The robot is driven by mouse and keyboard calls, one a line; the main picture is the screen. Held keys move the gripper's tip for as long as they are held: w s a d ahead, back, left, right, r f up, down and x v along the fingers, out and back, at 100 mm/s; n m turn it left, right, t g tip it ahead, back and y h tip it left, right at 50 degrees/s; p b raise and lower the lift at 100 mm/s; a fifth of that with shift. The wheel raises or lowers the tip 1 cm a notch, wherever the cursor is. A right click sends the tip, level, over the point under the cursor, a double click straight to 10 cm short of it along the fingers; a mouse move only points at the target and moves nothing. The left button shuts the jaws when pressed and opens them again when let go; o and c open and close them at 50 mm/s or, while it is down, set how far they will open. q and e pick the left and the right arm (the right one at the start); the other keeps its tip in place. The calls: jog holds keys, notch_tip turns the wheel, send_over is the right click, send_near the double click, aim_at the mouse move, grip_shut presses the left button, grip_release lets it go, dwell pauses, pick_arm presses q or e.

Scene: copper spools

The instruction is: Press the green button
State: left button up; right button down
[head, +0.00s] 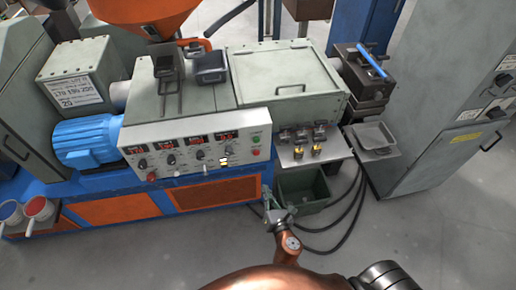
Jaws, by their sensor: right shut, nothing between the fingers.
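The green button (256,139) is a small spot at the upper right of the white control panel (190,163) on the front of the grey machine. My right gripper (268,197) is shut and empty. In the picture it shows below the panel's right end, apart from the green button and in front of the dark green bin. The copper-coloured right arm comes up from the bottom edge. The green button is not covered. My left gripper is not in view.
A red button (256,153) lies just below the green one, with knobs and red displays to the left. A metal shelf with brass fittings (316,149) juts out to the right. Below it are the dark green bin (308,193) and black cables (350,215). The front floor is clear.

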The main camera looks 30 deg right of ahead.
notch_tip(320, 180, up, 11)
jog(key=n+t+h, duration=0.1)
jog(key=n+t, duration=0.1)
jog(key=n, duration=0.1)
jog(key=shift+d+r+n, duration=0.15)
jog(key=shift+d+n, duration=0.15)
jog(key=shift+n, duration=0.1)
send_near(257, 141)
jog(key=x, duration=0.6)
jog(key=shift+p, duration=0.4)
jog(key=shift+w+d, duration=0.1)
jog(key=shift+w, duration=0.35)
